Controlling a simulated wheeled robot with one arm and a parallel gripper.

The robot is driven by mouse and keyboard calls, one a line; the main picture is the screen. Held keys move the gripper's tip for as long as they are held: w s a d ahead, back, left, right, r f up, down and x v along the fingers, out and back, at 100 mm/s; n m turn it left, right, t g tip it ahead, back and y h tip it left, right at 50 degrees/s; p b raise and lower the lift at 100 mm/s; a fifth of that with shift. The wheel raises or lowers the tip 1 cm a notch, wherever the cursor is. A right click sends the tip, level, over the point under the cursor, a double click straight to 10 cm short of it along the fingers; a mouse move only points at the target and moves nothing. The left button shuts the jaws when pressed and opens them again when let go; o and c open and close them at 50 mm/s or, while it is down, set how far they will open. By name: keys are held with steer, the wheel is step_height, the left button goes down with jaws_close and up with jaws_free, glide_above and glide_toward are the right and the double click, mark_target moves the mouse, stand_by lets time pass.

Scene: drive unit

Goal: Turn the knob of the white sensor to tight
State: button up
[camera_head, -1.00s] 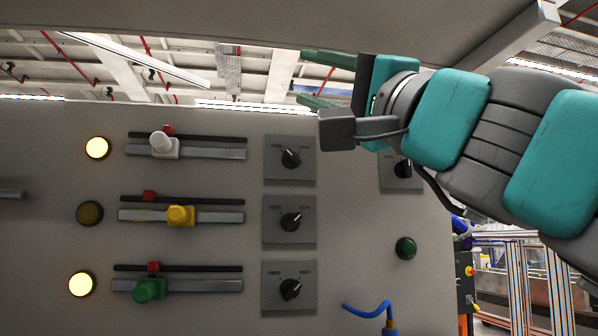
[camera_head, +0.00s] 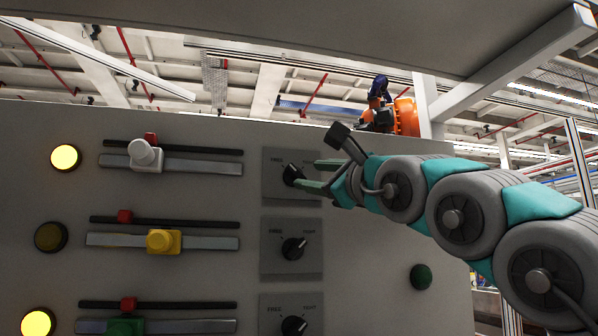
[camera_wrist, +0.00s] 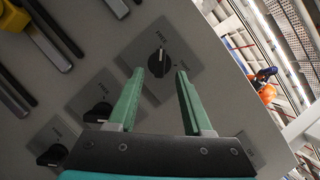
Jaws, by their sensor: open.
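The white sensor (camera_head: 145,155) sits on the top rail of the grey panel, toward the rail's left part. The top black knob (camera_head: 292,175), in line with that rail, is on a square plate with a FREE label at its upper left. My gripper (camera_head: 309,175) is open, with its green fingers pointing at this knob. In the wrist view, the knob (camera_wrist: 160,62) shows between and just beyond the two fingertips (camera_wrist: 160,73). I cannot tell whether either finger touches it. Its TIGHT label is hidden in the head view.
Below are a yellow sensor (camera_head: 163,241) and a green sensor (camera_head: 125,326) on rails, with a middle knob (camera_head: 293,248) and a lower knob (camera_head: 294,326). Round lamps (camera_head: 65,158) line the left. A green button (camera_head: 421,276) is at the right. An overhang (camera_head: 400,40) crosses above.

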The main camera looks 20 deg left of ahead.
mark_target(298, 173)
steer(key=p+x, duration=0.1)
steer(key=x, duration=0.2)
steer(key=shift+a+r, duration=0.2)
steer(key=shift+a, duration=0.1)
steer(key=shift+w+a+r+p, duration=0.1)
steer(key=shift+w+a+p, duration=0.25)
steer(key=shift+w+a, duration=0.25)
steer(key=shift+d, duration=0.1)
jaws_close()
